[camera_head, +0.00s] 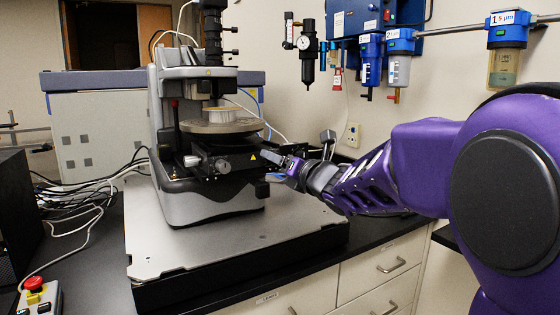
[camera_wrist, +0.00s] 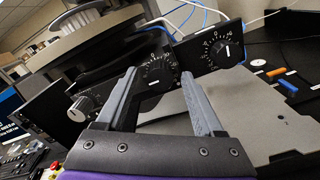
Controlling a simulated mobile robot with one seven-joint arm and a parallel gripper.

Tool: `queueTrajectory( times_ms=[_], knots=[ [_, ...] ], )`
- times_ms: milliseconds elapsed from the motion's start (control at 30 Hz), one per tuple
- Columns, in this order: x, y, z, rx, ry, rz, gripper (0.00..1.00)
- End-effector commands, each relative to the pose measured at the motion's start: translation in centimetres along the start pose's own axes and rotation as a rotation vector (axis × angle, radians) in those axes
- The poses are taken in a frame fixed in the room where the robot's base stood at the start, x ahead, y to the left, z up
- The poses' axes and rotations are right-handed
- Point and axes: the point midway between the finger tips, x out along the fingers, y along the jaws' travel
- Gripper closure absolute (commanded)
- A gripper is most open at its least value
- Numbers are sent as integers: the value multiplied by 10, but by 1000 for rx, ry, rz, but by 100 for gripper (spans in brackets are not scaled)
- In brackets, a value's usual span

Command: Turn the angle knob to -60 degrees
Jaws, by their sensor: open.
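My gripper (camera_head: 275,166) is at the right side of the profiler's black stage block (camera_head: 215,160). In the wrist view my gripper (camera_wrist: 159,73) is open, with nothing between its two grey fingers. Beyond the gap, a black dial knob (camera_wrist: 158,70) with white marks and a white pointer line faces me. A second marked dial knob (camera_wrist: 220,52) is to its right, outside the fingers. A silver knob (camera_wrist: 79,110) is at the left; it also shows in the head view (camera_head: 191,161). I cannot tell which is the angle knob or read the scales. Contact with the dial is unclear.
The profiler (camera_head: 200,205) stands on a grey slab (camera_head: 165,245) on the black bench. Its round stage plate (camera_head: 220,126) is above the block. Cables (camera_head: 85,190) lie at the left. A red stop button (camera_head: 34,284) is at front left. Filters (camera_head: 508,30) hang on the wall.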

Motion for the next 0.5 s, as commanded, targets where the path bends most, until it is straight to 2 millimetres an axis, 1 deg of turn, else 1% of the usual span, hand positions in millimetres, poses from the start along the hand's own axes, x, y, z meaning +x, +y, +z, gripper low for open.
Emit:
queueTrajectory(
  times_ms=[133, 500],
  knots=[
    [-8, 0, 1, 0, -1, -1, 31],
    [-54, 0, 1, 1, -1, 0, 31]
  ],
)
